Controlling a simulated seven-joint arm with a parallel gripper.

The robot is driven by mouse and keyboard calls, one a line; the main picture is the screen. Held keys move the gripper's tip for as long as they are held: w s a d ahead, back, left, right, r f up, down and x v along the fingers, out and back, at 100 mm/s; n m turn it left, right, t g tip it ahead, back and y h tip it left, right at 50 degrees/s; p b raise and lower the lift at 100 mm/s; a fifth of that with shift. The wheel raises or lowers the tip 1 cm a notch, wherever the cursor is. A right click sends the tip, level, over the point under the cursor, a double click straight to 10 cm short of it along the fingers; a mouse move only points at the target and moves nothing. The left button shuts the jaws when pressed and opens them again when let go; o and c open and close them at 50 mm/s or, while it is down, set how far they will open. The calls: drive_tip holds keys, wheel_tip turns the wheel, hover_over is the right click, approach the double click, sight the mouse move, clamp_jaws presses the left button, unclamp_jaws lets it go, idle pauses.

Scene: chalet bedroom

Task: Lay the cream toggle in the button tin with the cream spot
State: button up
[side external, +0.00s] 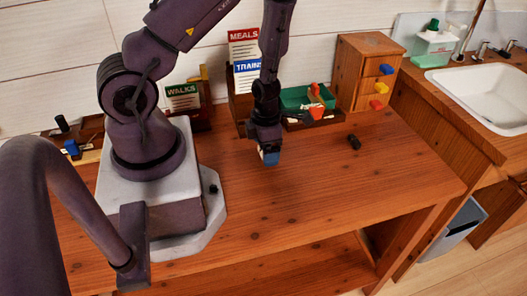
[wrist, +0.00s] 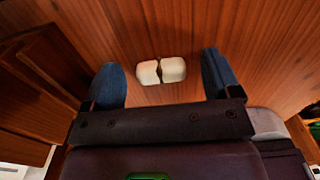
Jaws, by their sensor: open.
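A cream object in two rounded halves with a dark gap between them, apparently the cream toggle (wrist: 173,69), lies on the wooden table in the wrist view. I cannot tell whether the halves are joined. My gripper (wrist: 164,76) is open, with its blue fingertips to the left and right of the cream object and apart from it. In the side external view my gripper (side external: 269,158) points down above the middle of the table (side external: 330,190); the cream object cannot be made out there. I cannot identify a button tin with a cream spot in either view.
Behind stand a green tray (side external: 293,97) with coloured items, a wooden drawer unit (side external: 352,75) and a sign rack. A sink (side external: 490,95) is at the right. The table's front right is clear.

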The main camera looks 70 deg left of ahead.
drive_tip(key=shift+c, duration=0.5)
drive_tip(key=c, duration=1)
drive_tip(key=shift+r, duration=0.1)
wheel_tip(320, 180, up, 9)
approach(290, 100)
drive_tip(key=s+d+r, duration=0.2)
drive_tip(key=d+r, duration=0.1)
drive_tip(key=d, duration=0.1)
wheel_tip(290, 100, down, 10)
drive_tip(key=shift+w+r, duration=0.1)
drive_tip(key=shift+w, duration=0.05)
